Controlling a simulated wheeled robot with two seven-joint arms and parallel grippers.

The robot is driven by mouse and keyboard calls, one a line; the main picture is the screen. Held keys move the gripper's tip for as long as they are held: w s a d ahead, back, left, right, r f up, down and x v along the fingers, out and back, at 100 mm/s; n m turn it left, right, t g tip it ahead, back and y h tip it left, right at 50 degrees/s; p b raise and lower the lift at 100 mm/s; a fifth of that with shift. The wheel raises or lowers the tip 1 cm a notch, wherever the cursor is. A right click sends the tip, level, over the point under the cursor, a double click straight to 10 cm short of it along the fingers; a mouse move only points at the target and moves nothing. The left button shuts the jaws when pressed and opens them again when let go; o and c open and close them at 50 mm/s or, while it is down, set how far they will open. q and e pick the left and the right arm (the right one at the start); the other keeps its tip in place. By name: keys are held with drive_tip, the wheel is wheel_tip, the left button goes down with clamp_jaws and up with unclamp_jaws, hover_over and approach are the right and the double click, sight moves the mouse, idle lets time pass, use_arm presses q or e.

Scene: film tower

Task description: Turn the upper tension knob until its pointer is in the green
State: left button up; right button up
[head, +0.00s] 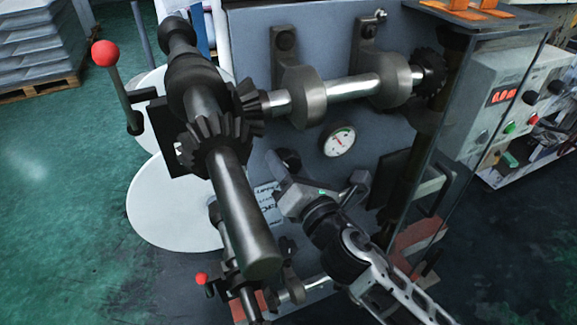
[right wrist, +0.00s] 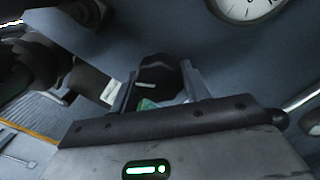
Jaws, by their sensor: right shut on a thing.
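The upper tension knob (head: 288,157) is a dark knob on the grey machine panel, below and left of the round dial. In the right wrist view the knob (right wrist: 158,74) sits between my two fingers. My right gripper (head: 284,166) comes from the lower right and is shut on the knob; it also shows in the right wrist view (right wrist: 157,92). The fingers and palm hide part of the knob. The white dial (head: 339,140) has a green band at its upper right; its pointer is too small to read. The right wrist view shows only the dial's lower part (right wrist: 247,9). My left gripper is not in view.
A thick dark shaft (head: 240,205) with bevel gears stands left of my right gripper. A horizontal shaft (head: 352,87) in brackets runs above the dial. A red-balled lever (head: 104,53) is at upper left. A dark handle (head: 440,190) is at right.

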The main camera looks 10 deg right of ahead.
drive_tip(key=m, duration=0.4)
drive_tip(key=shift+r+m, duration=0.1)
drive_tip(key=shift+m, duration=0.2)
idle(0.5)
drive_tip(key=o, duration=1)
drive_tip(key=shift+t, duration=0.3)
drive_tip(key=shift+c, duration=0.2)
drive_tip(key=shift+s, duration=0.1)
